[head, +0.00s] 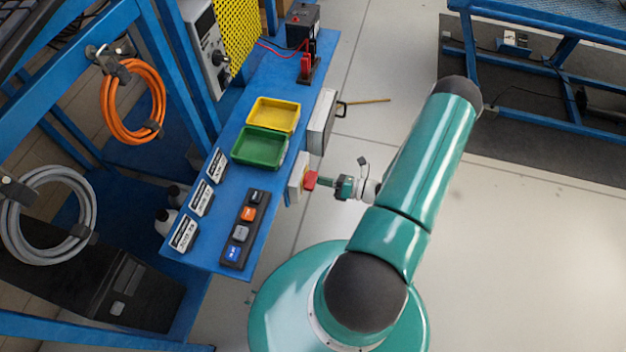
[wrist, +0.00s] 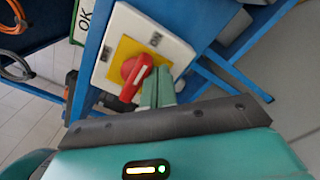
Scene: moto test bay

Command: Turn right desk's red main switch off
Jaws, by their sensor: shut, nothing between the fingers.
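The red main switch (wrist: 134,77) is a red rotary handle on a yellow plate (wrist: 125,50) in a white box (wrist: 165,42) on the blue desk's edge. In the head view the red handle (head: 310,180) sticks out from the desk's right edge. My gripper (wrist: 158,82) is shut and empty, its teal fingers close together right beside the handle. In the head view my gripper (head: 328,182) points left at the handle. Whether the fingers touch the handle cannot be told. The handle lies slanted in the wrist view, and the switch markings are too small to read.
The blue desk (head: 228,190) carries a yellow bin (head: 272,115), a green bin (head: 259,148) and a button strip (head: 245,228). A grey box (head: 320,122) hangs on the same desk edge. Orange and grey cable coils hang at left.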

